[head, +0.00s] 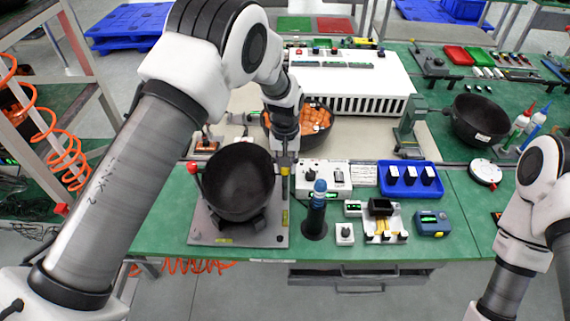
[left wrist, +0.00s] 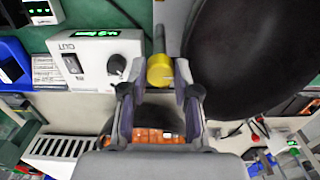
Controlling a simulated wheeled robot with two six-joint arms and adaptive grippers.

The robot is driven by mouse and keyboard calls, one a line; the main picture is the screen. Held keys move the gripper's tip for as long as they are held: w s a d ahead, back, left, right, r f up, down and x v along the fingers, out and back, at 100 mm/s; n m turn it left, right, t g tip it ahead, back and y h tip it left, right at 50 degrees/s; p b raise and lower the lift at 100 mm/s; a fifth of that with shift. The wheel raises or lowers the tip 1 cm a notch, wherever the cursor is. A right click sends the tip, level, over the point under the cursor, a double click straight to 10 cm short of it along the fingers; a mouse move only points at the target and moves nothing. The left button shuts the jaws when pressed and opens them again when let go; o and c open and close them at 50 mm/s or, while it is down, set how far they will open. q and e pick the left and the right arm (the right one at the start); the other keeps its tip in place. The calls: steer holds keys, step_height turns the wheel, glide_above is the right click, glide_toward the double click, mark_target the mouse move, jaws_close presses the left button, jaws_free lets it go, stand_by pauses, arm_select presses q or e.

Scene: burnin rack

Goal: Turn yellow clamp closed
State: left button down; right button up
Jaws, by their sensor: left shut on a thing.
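The yellow clamp (head: 285,171) is at the right side of a grey fixture plate (head: 210,234) that holds a dark round bowl (head: 240,180). My left gripper (head: 285,160) comes down from above at the clamp's upper end, right of the bowl's rim. In the left wrist view, the clamp's yellow end (left wrist: 160,71) lies between the two fingertips, with a grey bar running from it. My left gripper (left wrist: 158,92) is shut on it. The exact finger contact is partly hidden. My right arm enters at the right edge, but its gripper is out of frame.
A red-tipped clamp (head: 193,168) stands at the plate's left side. A white control box (head: 322,177), a dark blue-topped cylinder (head: 317,215) and a blue tray (head: 409,190) stand close on the right. A pan of orange pieces (head: 315,117) is behind the gripper.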

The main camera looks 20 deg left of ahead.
arm_select(q)
steer(key=shift+s+f, duration=0.15)
steer(key=shift+f, duration=0.05)
stand_by(0.3)
steer(key=c, duration=0.9)
jaws_free()
steer(key=shift+o, duration=0.2)
steer(key=shift+w, duration=0.2)
step_height(320, 180, up, 12)
